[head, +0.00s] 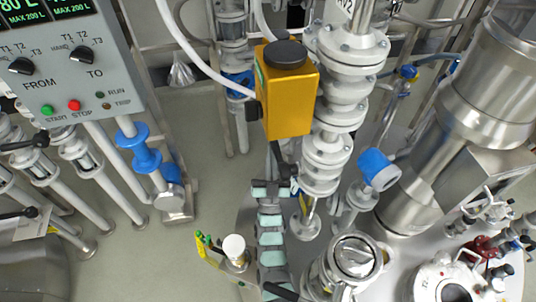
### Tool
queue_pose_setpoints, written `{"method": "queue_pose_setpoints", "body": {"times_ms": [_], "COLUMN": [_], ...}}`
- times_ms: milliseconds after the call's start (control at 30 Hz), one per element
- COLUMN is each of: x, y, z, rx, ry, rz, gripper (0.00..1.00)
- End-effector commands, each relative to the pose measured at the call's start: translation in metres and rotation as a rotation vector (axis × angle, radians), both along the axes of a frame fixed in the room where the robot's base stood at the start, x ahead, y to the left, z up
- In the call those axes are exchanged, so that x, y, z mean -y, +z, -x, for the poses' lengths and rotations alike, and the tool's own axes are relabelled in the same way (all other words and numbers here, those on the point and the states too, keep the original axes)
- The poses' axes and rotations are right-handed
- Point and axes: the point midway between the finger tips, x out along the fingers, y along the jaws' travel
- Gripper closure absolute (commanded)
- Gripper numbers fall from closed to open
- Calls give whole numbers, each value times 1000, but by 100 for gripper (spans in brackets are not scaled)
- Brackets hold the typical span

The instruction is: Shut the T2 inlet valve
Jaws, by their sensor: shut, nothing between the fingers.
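I cannot tell for sure which valve is the T2 inlet valve; no label for it is readable. A yellow box-shaped actuator (288,100) with a black cap stands upper middle, beside a white flanged pipe stack (340,100). A dark lever-like part (277,153) shows just below the yellow box.
A grey control panel (75,75) with FROM and TO knobs fills the upper left. A steel vessel (440,130) takes the right side. Bare floor (195,125) shows between panel and yellow box.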

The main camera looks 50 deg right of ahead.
Motion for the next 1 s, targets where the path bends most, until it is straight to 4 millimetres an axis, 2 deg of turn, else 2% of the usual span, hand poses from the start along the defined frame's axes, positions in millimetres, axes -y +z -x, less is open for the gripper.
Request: {"method": "queue_pose_setpoints", "body": {"times_ms": [300,767,867,1000], "x": [1,1,-3,-16], "y": [9,9,5,-13], "z": [10,11,14,24], "rx": [50,54,52,45], "ry": [-1,-1,-1,0], "rz": [35,36,35,30], "gripper": [100,100,100,100]}}
